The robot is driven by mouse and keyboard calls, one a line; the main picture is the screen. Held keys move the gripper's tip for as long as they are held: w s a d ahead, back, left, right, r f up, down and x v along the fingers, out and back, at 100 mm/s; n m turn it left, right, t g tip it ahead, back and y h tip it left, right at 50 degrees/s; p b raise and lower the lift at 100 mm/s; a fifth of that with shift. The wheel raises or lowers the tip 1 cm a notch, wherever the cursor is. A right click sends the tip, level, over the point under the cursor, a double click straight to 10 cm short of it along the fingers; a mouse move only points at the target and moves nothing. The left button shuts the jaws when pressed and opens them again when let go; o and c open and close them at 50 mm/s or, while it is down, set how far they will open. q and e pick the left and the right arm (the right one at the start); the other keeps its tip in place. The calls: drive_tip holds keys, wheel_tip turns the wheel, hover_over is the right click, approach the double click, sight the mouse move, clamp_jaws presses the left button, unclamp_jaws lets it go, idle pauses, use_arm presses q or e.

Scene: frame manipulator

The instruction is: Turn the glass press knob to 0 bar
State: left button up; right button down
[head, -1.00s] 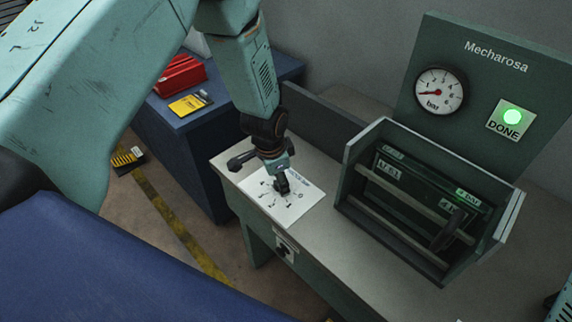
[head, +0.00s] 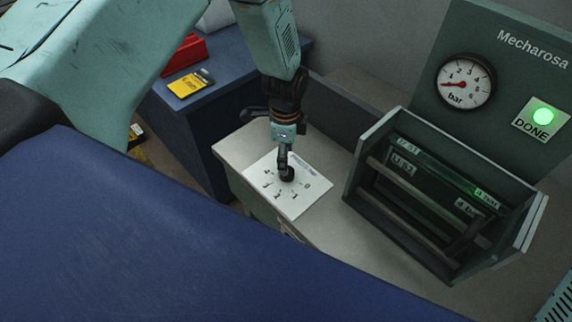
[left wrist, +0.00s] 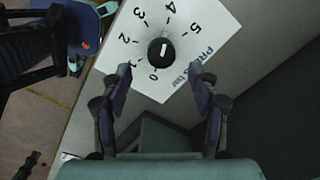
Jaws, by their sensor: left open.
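The black press knob (head: 287,174) stands on a white dial sheet on the bench. In the left wrist view the knob (left wrist: 161,52) has a white mark lying roughly up-down in the picture, in line with the 0 at its lower end. The dial numbers 0 to 5 ring it. My left gripper (left wrist: 161,72) is open, its two fingers apart and empty, with the knob just beyond the gap between the tips. In the head view the gripper (head: 284,160) is directly above the knob; contact cannot be told. My right gripper is not in view.
A pressure gauge (head: 465,82) has its red needle pointing left, near the low end. A green DONE light (head: 543,116) is lit. The glass press frame (head: 425,215) stands right of the dial. A blue cabinet (head: 195,122) with red and yellow items is behind left.

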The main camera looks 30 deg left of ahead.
use_arm(q)
wheel_tip(320, 180, down, 4)
drive_tip(key=shift+w+d+f, duration=0.1)
drive_tip(key=shift+w+d, duration=0.05)
drive_tip(key=shift+f, duration=0.8)
drive_tip(key=c, duration=1.2)
